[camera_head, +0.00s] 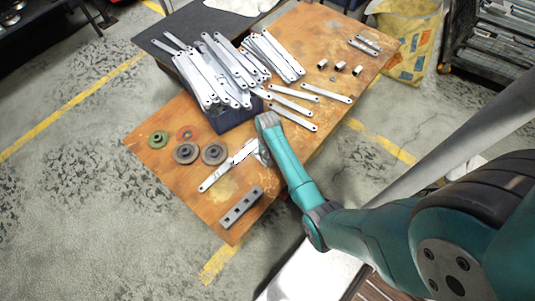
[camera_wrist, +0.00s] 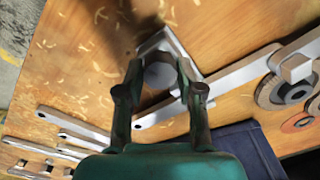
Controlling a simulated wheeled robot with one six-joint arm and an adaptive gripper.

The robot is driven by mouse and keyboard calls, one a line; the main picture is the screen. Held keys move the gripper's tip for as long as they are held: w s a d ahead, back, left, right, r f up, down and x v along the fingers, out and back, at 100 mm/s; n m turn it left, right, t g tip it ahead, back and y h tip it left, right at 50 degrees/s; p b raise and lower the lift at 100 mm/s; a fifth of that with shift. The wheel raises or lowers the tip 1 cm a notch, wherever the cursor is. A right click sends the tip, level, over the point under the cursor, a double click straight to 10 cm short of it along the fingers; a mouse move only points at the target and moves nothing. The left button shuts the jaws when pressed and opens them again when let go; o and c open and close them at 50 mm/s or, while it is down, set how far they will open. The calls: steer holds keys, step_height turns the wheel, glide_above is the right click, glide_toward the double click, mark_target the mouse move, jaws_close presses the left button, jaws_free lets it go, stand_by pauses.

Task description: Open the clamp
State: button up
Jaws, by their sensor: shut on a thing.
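The clamp (camera_wrist: 194,76) is a pale metal piece on the wooden table. A grey hexagonal knob (camera_wrist: 158,76) shows at its middle. A long galvanized bracket (camera_wrist: 236,73) lies at the clamp and runs right in the wrist view. In the head view the bracket (camera_head: 216,178) extends down-left from the clamp (camera_head: 246,153), which my arm's end partly hides. My gripper (camera_wrist: 160,67) is over the clamp, with its two fingers shut on the knob, one on each side. I cannot tell how tightly the clamp presses the bracket.
The table (camera_head: 160,170) also holds dark round discs (camera_head: 186,153), a green disc (camera_head: 158,140) and a block with holes (camera_head: 240,208). A dark blue bin (camera_head: 234,120) full of brackets stands close behind the clamp. Several loose brackets (camera_head: 293,105) lie right of the bin.

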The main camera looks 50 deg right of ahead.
steer(key=n, duration=0.7)
steer(key=shift+n, duration=0.4)
steer(key=n, duration=0.7)
steer(key=shift+n, duration=0.3)
steer(key=o, duration=1.1)
